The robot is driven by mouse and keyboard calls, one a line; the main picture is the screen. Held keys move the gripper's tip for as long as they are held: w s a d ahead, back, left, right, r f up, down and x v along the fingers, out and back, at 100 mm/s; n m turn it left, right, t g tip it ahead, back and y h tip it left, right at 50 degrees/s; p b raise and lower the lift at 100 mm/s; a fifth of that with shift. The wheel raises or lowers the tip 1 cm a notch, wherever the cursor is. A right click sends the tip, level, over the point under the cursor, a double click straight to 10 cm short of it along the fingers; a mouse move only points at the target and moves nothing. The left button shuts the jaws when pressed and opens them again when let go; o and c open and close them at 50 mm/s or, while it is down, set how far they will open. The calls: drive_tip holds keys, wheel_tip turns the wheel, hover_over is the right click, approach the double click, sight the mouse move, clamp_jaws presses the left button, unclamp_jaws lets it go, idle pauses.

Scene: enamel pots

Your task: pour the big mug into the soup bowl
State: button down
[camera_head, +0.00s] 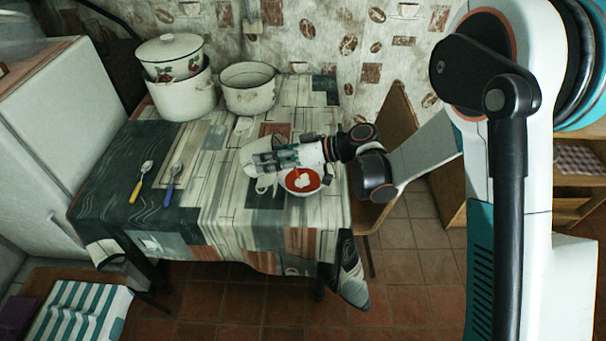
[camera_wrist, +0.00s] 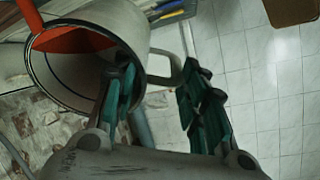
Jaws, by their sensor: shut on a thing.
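The big mug (camera_wrist: 60,85) is pale enamel with a dark rim and lies tilted in the wrist view, with red liquid inside near its lip. My gripper (camera_wrist: 160,70) is shut on the mug's wall, one finger inside the mouth and the other outside by the handle (camera_wrist: 172,68). In the head view my gripper (camera_head: 275,160) and the pale mug (camera_head: 250,153) are just above and left of the soup bowl (camera_head: 300,192). The white bowl holds red soup with a pale patch. The bowl is not clear in the wrist view.
A yellow-handled spoon (camera_head: 137,188) and a blue-handled spoon (camera_head: 170,187) lie left. A chair (camera_head: 397,125) stands right of the table. The front left of the table is clear.

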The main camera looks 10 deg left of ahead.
drive_tip(key=shift+d+f+y+b, duration=0.1)
drive_tip(key=shift+d+y+b, duration=0.05)
drive_tip(key=shift+y+b, duration=0.2)
idle(0.7)
drive_tip(key=a+r+h+p, duration=0.1)
drive_tip(key=r+h+p, duration=0.1)
drive_tip(key=p, duration=0.1)
drive_tip(key=shift+s+a+r+h+p, duration=0.15)
drive_tip(key=shift+a+h+p, duration=0.15)
drive_tip(key=shift+h+p, duration=0.45)
drive_tip(key=shift+a+f+h, duration=0.2)
drive_tip(key=shift+f+h, duration=0.15)
drive_tip(key=shift+h, duration=0.05)
